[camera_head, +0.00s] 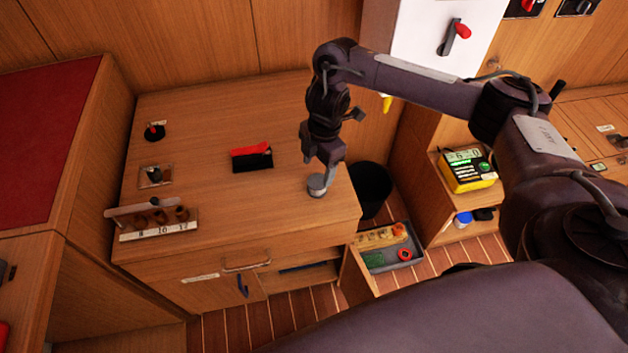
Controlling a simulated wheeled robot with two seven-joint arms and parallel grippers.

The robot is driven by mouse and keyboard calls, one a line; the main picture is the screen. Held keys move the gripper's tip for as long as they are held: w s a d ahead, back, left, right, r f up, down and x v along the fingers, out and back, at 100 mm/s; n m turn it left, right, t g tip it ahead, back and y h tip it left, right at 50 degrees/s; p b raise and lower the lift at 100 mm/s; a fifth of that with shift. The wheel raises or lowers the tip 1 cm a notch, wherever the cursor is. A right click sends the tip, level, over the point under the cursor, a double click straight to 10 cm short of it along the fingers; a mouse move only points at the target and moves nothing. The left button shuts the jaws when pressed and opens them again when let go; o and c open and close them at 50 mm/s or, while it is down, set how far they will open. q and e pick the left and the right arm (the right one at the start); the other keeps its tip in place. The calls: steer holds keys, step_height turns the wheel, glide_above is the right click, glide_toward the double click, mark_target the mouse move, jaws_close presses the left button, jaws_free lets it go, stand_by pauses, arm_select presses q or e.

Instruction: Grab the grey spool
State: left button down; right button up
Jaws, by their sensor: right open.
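A small grey spool (316,188) stands on the wooden counter top (215,210), near its front right corner. My right arm comes in from the right, and my right gripper (323,171) points down at the spool. The gripper is open, with its fingertips at the spool's top. The fingers are small and dark here, so I cannot tell whether they touch the spool or stand around it. My left gripper is not in view.
A black and red block (252,157) lies mid-counter. A rack with round holes (158,222) stands at the front left. Below right are an open drawer (378,275) and a black bin (371,188). A yellow meter (466,170) sits on a shelf at right.

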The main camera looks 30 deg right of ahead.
mark_target(317, 181)
steer(key=f, duration=0.1)
steer(key=f+b, duration=0.1)
steer(key=f, duration=0.3)
steer(key=shift+s+a, duration=0.1)
steer(key=shift+s, duration=0.2)
steer(key=shift+f+b, duration=0.3)
steer(key=shift+f, duration=0.1)
steer(key=c, duration=0.9)
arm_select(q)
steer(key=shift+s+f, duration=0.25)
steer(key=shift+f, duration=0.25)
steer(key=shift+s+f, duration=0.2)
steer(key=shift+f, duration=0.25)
arm_select(e)
steer(key=shift+c, duration=0.4)
steer(key=shift+w, duration=0.1)
